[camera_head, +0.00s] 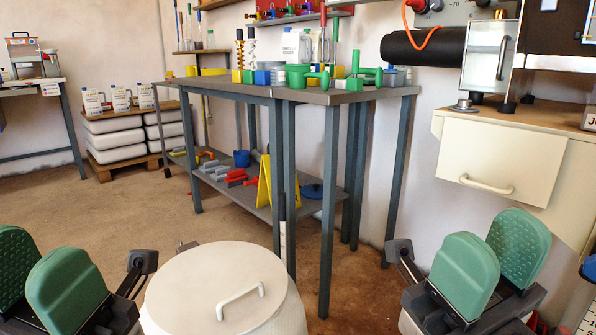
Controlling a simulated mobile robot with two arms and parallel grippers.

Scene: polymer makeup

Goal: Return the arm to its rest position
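My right gripper (492,248) is at the lower right, with two green pads standing apart and nothing visible between them. It is in front of the cream drawer cabinet and apart from it. My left gripper (40,268) is at the lower left edge, also with its two green pads apart and no object seen between them. Its far pad is cut off by the picture edge. Both grippers point upward and are empty as far as I see. Most of both arms is out of view.
A white lidded drum (225,285) stands between my grippers. A grey metal table (235,92) bearing green tools is behind it. The cream drawer (500,160) is at the right. White jugs and sacks (115,140) sit on a pallet at back left. The floor at left is clear.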

